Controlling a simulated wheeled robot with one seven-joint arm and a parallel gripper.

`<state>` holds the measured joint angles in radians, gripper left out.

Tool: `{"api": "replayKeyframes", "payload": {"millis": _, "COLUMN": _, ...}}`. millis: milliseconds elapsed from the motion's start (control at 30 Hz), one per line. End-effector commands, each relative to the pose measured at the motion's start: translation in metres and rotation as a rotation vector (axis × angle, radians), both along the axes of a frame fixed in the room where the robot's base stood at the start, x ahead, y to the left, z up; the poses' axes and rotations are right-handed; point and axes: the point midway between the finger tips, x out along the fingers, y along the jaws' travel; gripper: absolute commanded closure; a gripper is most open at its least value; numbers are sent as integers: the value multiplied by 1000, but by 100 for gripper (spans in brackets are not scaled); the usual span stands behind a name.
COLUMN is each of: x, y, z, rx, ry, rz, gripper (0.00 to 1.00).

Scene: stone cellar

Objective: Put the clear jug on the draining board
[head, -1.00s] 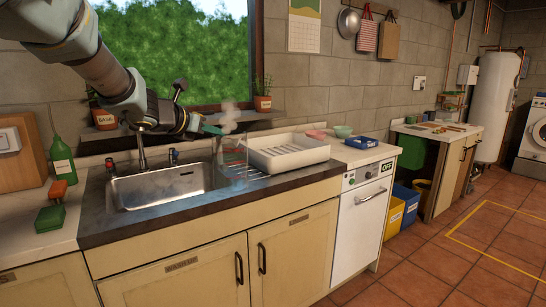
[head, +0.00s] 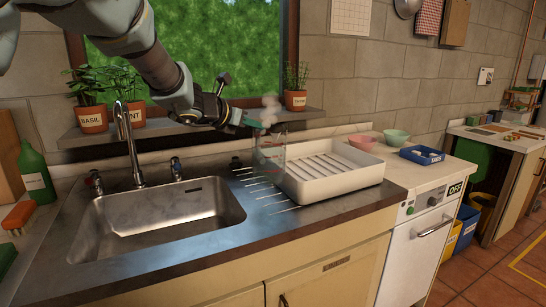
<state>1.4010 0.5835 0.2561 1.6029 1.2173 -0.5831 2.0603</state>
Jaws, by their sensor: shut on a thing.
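The clear jug (head: 272,152), see-through with reddish marks on its side, is upright just left of the white slatted tray. My gripper (head: 266,123) is shut on it near its top and reaches in from the upper left. The draining board (head: 258,190) is the grooved dark metal area right of the sink. The jug is over its back part; I cannot tell whether its base touches the board. A pale, steam-like puff shows above the jug.
The white slatted tray (head: 340,185) covers the right side of the grooves. The sink (head: 160,218) and its taps (head: 128,150) are to the left. Potted plants (head: 296,97) stand on the sill behind. Two bowls (head: 396,138) and a blue tray (head: 422,155) are further right.

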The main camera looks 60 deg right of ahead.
Motion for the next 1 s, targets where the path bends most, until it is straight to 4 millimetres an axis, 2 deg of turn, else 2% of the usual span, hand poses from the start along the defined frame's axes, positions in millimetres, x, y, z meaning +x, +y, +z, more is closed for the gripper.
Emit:
{"api": "replayKeyframes", "payload": {"millis": 100, "x": 0, "y": 0, "z": -17, "rx": -2, "ry": 2, "rz": 0, "gripper": 100}}
{"api": "replayKeyframes", "payload": {"millis": 267, "x": 0, "y": -1, "z": -29, "rx": -3, "ry": 1, "rz": -1, "gripper": 100}}
{"api": "replayKeyframes", "payload": {"millis": 500, "x": 0, "y": 0, "z": -58, "rx": -2, "ry": 1, "rz": -1, "gripper": 100}}
{"api": "replayKeyframes", "payload": {"millis": 800, "x": 0, "y": -1, "z": -65, "rx": -4, "ry": 0, "rz": 0, "gripper": 100}}
{"api": "replayKeyframes", "payload": {"millis": 833, "x": 0, "y": 0, "z": -67, "rx": 0, "ry": -1, "rz": 0, "gripper": 86}}
{"api": "replayKeyframes", "payload": {"millis": 1000, "x": 0, "y": 0, "z": -67, "rx": -1, "ry": -1, "rz": 0, "gripper": 67}}
